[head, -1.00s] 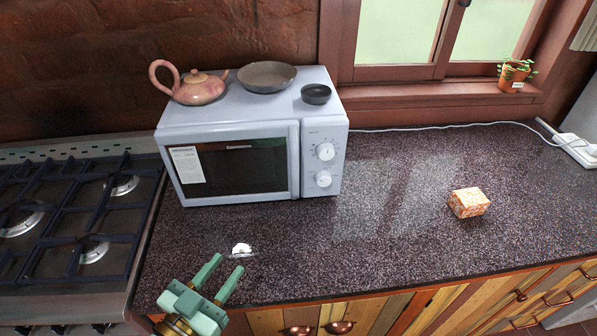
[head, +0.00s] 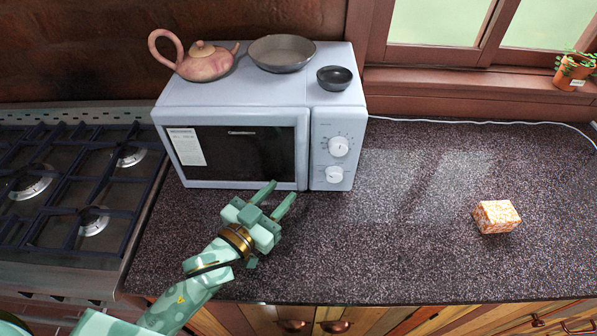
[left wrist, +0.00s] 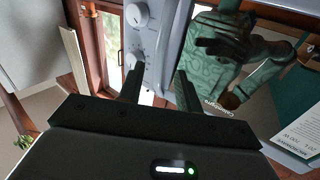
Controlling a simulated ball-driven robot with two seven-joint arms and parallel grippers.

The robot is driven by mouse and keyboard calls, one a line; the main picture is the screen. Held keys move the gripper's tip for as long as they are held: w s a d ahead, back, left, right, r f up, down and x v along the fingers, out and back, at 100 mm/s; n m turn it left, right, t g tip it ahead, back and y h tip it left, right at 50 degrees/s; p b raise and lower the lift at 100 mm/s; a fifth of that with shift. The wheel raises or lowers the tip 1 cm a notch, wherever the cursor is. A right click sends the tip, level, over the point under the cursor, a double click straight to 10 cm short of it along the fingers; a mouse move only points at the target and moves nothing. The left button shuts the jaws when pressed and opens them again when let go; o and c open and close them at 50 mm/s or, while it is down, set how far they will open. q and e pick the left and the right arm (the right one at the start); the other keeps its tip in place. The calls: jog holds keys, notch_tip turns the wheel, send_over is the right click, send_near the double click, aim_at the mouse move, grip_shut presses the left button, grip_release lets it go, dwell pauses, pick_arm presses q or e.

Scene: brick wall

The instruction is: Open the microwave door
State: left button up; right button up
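The pale blue microwave (head: 260,95) stands on the counter with its door (head: 245,152) shut. The door has a dark window and a white label; two white knobs sit on the panel at its right. My left gripper (head: 283,194) is open and empty, in front of the lower right part of the door, its fingers pointing at the microwave. In the left wrist view the two dark fingers (left wrist: 158,88) stand apart, with the door's edge strip (left wrist: 176,50) beyond and between them. I cannot tell whether they touch it. My right gripper is not in view.
A pink teapot (head: 205,62), a grey pan (head: 281,62) and a small dark bowl (head: 334,78) stand on the microwave. A gas stove (head: 60,190) is at the left. An orange patterned box (head: 496,216) sits on the right; the counter (head: 400,250) between is clear.

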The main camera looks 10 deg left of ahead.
aim_at(300, 172)
pick_arm(q)
jog(key=x, duration=0.7)
jog(key=shift+w, duration=0.15)
jog(key=shift+c, duration=0.3)
grip_shut()
